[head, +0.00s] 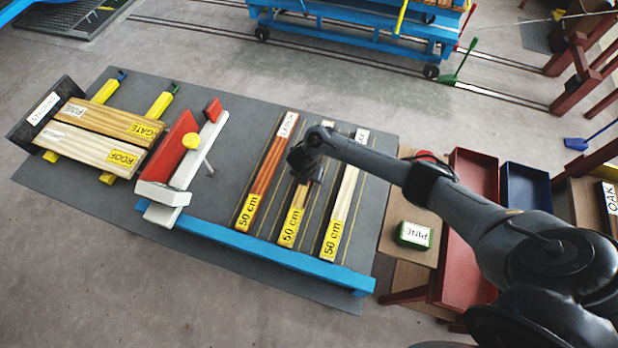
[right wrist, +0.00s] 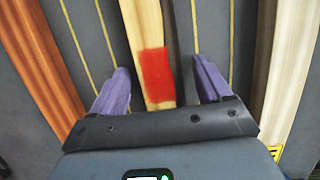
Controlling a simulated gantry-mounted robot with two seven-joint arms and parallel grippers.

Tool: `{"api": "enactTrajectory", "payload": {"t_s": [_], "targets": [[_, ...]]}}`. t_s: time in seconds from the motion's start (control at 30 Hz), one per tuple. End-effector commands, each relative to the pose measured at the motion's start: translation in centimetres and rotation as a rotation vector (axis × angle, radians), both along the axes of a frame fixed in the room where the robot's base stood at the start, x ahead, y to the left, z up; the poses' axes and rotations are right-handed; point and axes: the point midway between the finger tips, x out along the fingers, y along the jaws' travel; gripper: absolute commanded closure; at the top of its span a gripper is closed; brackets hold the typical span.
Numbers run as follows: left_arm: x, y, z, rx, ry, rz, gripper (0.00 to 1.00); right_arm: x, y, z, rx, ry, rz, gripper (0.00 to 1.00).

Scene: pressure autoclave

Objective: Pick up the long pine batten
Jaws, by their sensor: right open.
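Three long battens lie side by side on the grey mat (head: 225,262), each with a yellow "50 cm" label: a red-brown one (head: 267,173), a light yellow-brown middle one (head: 297,200) and a pale one (head: 345,192). The middle batten's far-end label is hidden behind my arm, so I cannot read its wood name. My right gripper (head: 307,176) is over the middle batten. In the right wrist view, its open purple fingers (right wrist: 160,85) are on either side of the middle batten (right wrist: 143,22), by a red mark (right wrist: 156,75), with gaps between. My left gripper is not in view.
A blue rail (head: 260,250) runs along the battens' near ends. A red and white stop (head: 185,155) and boards marked GATE (head: 115,120) and ROOF (head: 90,147) lie left. A green PINE block (head: 413,235), red tray (head: 465,240) and blue tray (head: 527,188) are right.

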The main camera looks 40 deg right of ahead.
Motion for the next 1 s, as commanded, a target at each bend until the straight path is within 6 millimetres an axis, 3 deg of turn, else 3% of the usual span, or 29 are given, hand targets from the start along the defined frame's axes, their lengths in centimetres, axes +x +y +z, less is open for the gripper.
{"api": "enactTrajectory", "payload": {"t_s": [0.1, 0.6, 1.0], "targets": [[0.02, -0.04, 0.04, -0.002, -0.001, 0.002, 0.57, 0.0, -0.01, 0.05, 0.0, 0.0, 0.0, 0.22], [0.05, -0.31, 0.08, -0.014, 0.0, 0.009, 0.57, 0.04, -0.01, 0.12, 0.0, -0.001, 0.0, 0.96], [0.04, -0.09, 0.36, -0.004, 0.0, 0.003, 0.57, 0.06, 0.0, 0.8, 0.0, -0.001, 0.001, 0.96]]}}
